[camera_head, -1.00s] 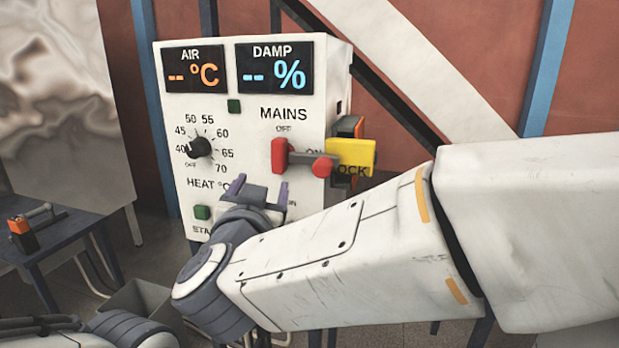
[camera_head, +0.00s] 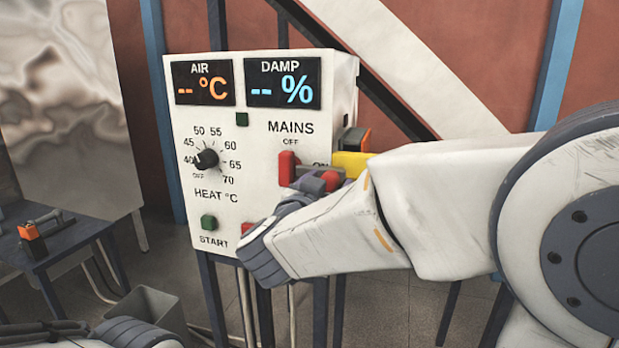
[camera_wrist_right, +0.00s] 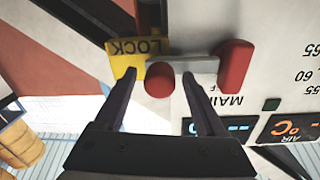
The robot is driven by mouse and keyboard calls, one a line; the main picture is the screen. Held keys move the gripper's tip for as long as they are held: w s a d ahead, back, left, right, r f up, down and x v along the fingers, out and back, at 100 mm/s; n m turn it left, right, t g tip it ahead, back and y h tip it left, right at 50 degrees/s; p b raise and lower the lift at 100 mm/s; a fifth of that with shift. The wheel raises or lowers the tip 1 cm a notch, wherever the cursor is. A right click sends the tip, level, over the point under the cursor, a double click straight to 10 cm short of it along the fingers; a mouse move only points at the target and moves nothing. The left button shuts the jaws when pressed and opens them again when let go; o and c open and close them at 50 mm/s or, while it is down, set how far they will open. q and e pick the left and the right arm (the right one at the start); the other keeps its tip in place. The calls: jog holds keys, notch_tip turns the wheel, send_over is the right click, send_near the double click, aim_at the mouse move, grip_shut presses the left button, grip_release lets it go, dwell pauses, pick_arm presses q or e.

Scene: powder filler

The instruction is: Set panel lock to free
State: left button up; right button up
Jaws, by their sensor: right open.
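The white control panel (camera_head: 262,170) stands ahead, with a yellow block marked LOCK (camera_head: 350,165) at its right edge, partly behind my right arm. In the right wrist view the yellow LOCK block (camera_wrist_right: 124,58) is beside the left finger. Below MAINS is a grey lever bar (camera_wrist_right: 187,65) with a red block (camera_wrist_right: 236,66) at one end and a round red knob (camera_wrist_right: 160,80) at the other. My right gripper (camera_wrist_right: 165,78) is open, its fingers on either side of the red knob; contact cannot be told. It also shows in the head view (camera_head: 318,181). My left gripper is not visible.
The panel also carries a heat dial (camera_head: 206,159), a green start button (camera_head: 209,222) and two displays. An orange-and-black item (camera_head: 30,233) lies on a dark table (camera_head: 65,240) at left. A grey bin (camera_head: 150,308) stands low in front.

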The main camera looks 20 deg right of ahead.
jog(key=shift+w+d, duration=0.2)
jog(key=shift+w, duration=0.05)
grip_shut()
dwell(1.4)
